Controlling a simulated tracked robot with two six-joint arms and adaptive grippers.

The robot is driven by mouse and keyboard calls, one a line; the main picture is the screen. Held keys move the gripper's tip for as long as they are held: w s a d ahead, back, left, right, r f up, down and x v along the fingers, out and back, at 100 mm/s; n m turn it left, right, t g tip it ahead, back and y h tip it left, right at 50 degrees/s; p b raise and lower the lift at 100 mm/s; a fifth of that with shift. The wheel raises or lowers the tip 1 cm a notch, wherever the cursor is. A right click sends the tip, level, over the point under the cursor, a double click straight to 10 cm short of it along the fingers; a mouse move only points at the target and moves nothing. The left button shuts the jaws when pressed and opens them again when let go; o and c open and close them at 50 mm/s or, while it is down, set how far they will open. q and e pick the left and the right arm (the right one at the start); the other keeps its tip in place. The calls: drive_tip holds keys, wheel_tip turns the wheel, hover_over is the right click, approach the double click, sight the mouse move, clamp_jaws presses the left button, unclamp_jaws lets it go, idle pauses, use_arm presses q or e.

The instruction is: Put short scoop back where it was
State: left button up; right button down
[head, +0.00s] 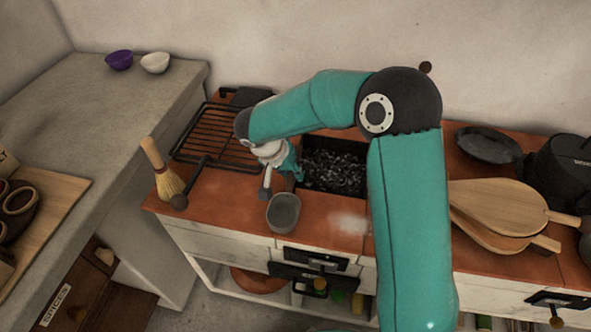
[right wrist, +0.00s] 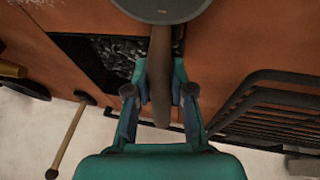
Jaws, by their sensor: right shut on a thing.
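The short scoop has a grey, rounded pan (head: 284,212) that shows near the front edge of the red counter top in the head view. In the right wrist view its pan (right wrist: 165,8) is cut off by the top edge, and its brown handle (right wrist: 160,65) runs down between my fingers. My right gripper (head: 278,168) is shut on the handle, just left of the coal pit. The fingers (right wrist: 159,88) lie on both sides of the handle. I cannot tell how high the scoop is above the counter. My left gripper is not in view.
The coal pit (head: 335,172) lies right of the gripper. A black grill rack (head: 215,135) is behind left, with a hand brush (head: 162,172) and a dark rod with a knob (head: 180,201) near it. Bellows (head: 497,207), a pan (head: 488,146) and a black pot (head: 566,170) stand right.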

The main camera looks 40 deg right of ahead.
drive_tip(key=c, duration=1)
unclamp_jaws()
drive_tip(key=v, duration=1.2)
drive_tip(key=shift+p, duration=0.3)
